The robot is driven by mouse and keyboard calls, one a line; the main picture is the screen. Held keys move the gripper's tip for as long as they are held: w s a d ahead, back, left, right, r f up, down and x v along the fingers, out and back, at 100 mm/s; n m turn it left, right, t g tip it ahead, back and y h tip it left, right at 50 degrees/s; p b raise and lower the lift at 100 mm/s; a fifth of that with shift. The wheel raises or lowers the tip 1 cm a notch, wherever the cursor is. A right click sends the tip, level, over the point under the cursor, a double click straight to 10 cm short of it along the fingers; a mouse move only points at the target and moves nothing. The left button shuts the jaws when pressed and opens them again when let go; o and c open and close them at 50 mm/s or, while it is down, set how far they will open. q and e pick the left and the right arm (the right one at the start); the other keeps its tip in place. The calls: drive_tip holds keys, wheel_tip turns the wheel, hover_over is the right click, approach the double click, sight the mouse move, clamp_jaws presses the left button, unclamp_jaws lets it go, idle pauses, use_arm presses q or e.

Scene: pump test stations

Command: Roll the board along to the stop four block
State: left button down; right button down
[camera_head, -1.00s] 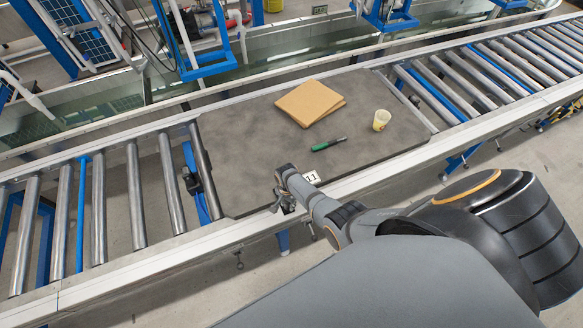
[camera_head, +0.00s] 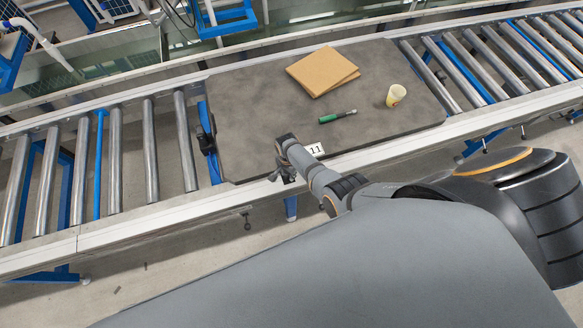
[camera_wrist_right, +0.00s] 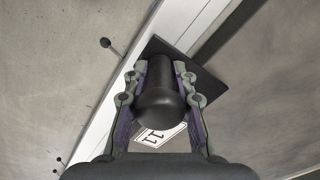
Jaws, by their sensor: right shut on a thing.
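The board (camera_head: 255,118) is a dark grey plate lying flat on the roller conveyor, with a white "11" label (camera_head: 315,150) at its near edge. My right gripper (camera_head: 284,172) is at the board's near left edge; in the right wrist view (camera_wrist_right: 165,95) its fingers are closed around a black rounded handle (camera_wrist_right: 160,103) beside the label. A small black block (camera_head: 207,143) on a blue crosspiece sits close to the board's left end. I cannot tell whether they touch, and no number is readable on it. My left gripper is not in view.
A brown cardboard piece (camera_head: 322,71), a green marker (camera_head: 337,116) and a pale cup (camera_head: 396,95) rest on the board. Bare rollers (camera_head: 150,155) extend to the left and more (camera_head: 480,60) to the right. The near rail (camera_head: 130,233) runs along the front.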

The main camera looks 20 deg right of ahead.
drive_tip(key=shift+w+a+b, duration=0.15)
drive_tip(key=shift+a+b, duration=0.15)
drive_tip(key=shift+a, duration=1.15)
drive_tip(key=shift+w+a+b, duration=0.1)
drive_tip(key=shift+a+b, duration=0.15)
drive_tip(key=shift+a, duration=1.15)
drive_tip(key=c, duration=1)
unclamp_jaws()
drive_tip(key=shift+a, duration=0.1)
